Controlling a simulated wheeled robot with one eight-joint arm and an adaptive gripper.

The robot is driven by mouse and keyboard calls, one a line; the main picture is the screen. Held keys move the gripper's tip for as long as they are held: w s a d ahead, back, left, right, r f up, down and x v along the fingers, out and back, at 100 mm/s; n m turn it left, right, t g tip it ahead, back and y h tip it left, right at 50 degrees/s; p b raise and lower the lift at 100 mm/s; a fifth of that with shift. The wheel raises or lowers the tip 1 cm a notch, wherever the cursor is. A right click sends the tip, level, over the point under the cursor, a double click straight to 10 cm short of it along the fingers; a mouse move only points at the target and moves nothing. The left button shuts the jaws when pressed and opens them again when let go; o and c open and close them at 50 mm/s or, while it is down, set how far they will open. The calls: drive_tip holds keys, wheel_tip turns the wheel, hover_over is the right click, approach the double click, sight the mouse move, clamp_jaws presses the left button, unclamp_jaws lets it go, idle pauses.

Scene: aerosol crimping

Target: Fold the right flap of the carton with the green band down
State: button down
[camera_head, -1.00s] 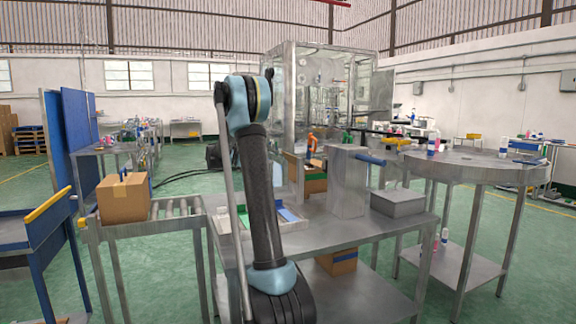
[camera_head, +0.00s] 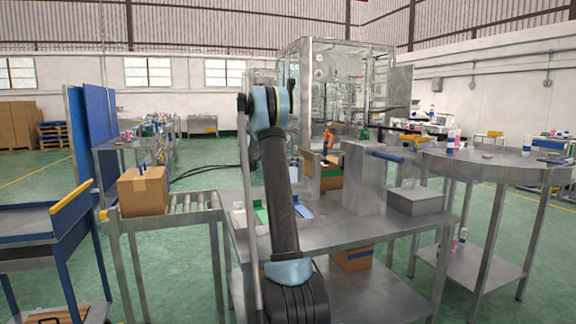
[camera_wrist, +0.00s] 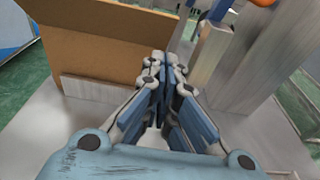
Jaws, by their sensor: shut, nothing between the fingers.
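The gripper is hidden in the head view.
A steel block (camera_head: 372,180) with a blue-ended bar and a grey box (camera_head: 414,200) stand right of the carton. A blue-banded carton (camera_head: 353,258) sits on the lower shelf. A taped carton (camera_head: 142,191) rests on the roller conveyor (camera_head: 190,205) at left.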

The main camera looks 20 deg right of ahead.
drive_tip(key=shift+d+r, duration=0.35)
drive_tip(key=shift+d, duration=0.35)
drive_tip(key=shift+d+r, duration=0.35)
drive_tip(key=shift+d, duration=0.3)
drive_tip(key=shift+d+r, duration=0.35)
drive_tip(key=shift+d, duration=0.35)
